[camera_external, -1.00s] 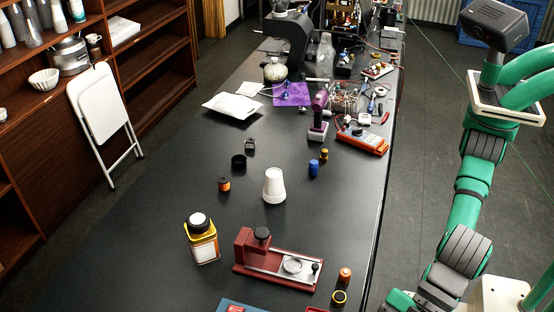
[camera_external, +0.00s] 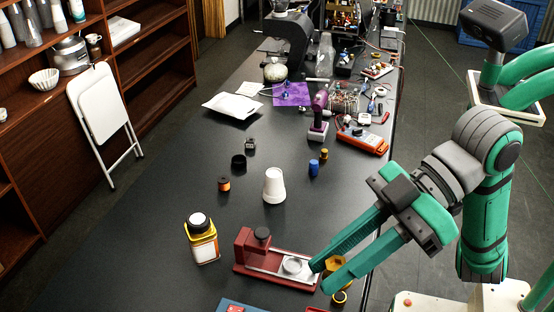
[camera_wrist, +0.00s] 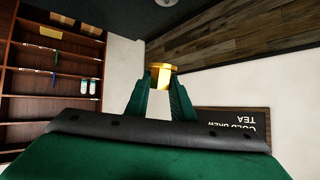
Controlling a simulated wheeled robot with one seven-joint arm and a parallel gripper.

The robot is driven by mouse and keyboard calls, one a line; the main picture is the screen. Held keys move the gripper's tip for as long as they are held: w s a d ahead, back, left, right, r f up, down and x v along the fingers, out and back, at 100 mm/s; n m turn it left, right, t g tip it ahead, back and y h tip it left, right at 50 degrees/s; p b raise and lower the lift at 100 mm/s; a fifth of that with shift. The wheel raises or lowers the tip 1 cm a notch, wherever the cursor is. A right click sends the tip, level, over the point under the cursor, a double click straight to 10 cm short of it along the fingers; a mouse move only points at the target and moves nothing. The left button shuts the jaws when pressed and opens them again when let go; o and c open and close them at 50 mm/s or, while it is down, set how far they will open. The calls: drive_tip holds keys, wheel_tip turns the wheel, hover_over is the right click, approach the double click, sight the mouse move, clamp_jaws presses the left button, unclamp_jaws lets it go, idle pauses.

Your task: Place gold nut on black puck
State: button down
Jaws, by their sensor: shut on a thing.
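My gripper (camera_external: 323,279) is at the lower right, its two green fingers reaching left above the table's near right part. It is shut on the gold nut (camera_external: 338,263), which shows between the fingers. In the wrist view the nut (camera_wrist: 160,75) is a shiny gold piece pinched at the fingertips (camera_wrist: 160,84). A short, round black piece (camera_external: 238,161), which looks like the black puck, sits on the dark table left of centre, well away from my gripper. Nothing is visible on its top.
A red and silver fixture (camera_external: 270,257) stands just left of my fingertips. A black piece with a yellow ring (camera_external: 339,297) is below them. A white cup (camera_external: 273,186), yellow-labelled bottle (camera_external: 201,240), orange spool (camera_external: 224,184) and blue cylinder (camera_external: 314,167) stand on the table (camera_external: 120,250).

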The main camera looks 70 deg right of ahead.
drive_tip(key=w+d+f+m+t+h, duration=0.15)
drive_tip(key=w+d+f, duration=0.25)
drive_tip(key=w+d, duration=0.45)
drive_tip(key=w+d+f+m+t+h, duration=0.15)
drive_tip(key=w+d+f, duration=0.35)
drive_tip(key=w, duration=0.7)
drive_tip(key=w+d+f+m+h, duration=0.2)
drive_tip(key=w+d+f, duration=0.15)
drive_tip(key=d, duration=0.45)
drive_tip(key=w+d+f+m+t+h, duration=0.1)
drive_tip(key=w+d+f+h, duration=0.1)
drive_tip(key=d+f, duration=0.45)
drive_tip(key=w+d+f+m+h, duration=0.2)
drive_tip(key=w+d+f, duration=0.1)
drive_tip(key=d, duration=0.6)
hover_over(198, 219)
drive_tip(key=s, duration=0.1)
drive_tip(key=f, duration=0.8)
drive_tip(key=shift+d+f, duration=0.15)
drive_tip(key=shift+d, duration=0.1)
drive_tip(key=shift+w+f, duration=0.3)
drive_tip(key=shift+f, duration=0.25)
drive_tip(key=shift+w+a+f, duration=0.1)
drive_tip(key=shift+w+f, duration=0.05)
drive_tip(key=shift+f, duration=0.75)
drive_tip(key=shift+w+a+f, duration=0.1)
drive_tip(key=shift+f, duration=0.75)
drive_tip(key=shift+f, duration=0.1)
